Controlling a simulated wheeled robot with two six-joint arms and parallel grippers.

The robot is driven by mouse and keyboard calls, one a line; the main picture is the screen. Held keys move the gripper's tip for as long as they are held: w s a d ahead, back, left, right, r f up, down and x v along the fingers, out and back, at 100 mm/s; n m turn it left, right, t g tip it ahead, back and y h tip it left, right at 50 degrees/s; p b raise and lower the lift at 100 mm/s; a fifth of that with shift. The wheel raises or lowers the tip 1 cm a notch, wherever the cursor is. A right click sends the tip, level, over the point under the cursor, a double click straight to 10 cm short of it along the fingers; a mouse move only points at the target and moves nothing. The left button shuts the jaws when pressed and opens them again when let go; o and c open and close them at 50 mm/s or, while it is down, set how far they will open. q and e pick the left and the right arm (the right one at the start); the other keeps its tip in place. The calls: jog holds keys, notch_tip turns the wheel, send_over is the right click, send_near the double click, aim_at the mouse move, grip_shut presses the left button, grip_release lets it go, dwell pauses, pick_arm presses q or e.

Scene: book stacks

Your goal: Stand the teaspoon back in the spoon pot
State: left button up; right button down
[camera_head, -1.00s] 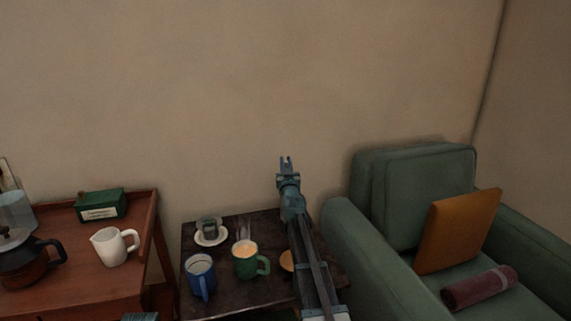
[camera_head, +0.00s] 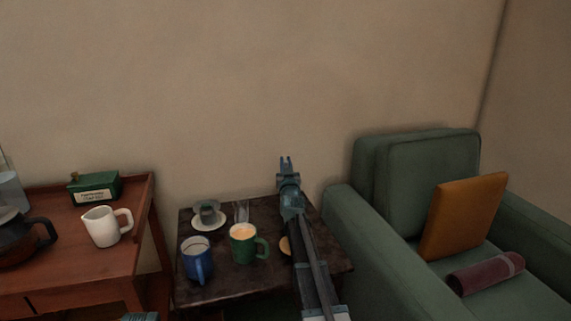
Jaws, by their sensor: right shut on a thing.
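My right gripper (camera_head: 286,163) points away over the dark side table, its tips seen against the wall. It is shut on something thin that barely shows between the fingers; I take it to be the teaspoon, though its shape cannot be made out. No spoon pot can be picked out for certain. A clear glass vessel (camera_head: 11,191) is cut off at the left edge, and a small grey vessel (camera_head: 207,210) stands on a white saucer (camera_head: 209,227).
The dark side table (camera_head: 232,281) holds a blue mug (camera_head: 196,262) and a green mug (camera_head: 242,246). A wooden cabinet (camera_head: 75,272) at left carries a white jug (camera_head: 102,229), a green box (camera_head: 95,188) and a coffee pot (camera_head: 18,243). A green armchair (camera_head: 345,215) stands close at right.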

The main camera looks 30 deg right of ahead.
jog(key=c, duration=0.8)
grip_release()
jog(key=shift+o, duration=0.2)
jog(key=b+v, duration=0.2)
jog(key=v, duration=1)
jog(key=shift+f, duration=0.1)
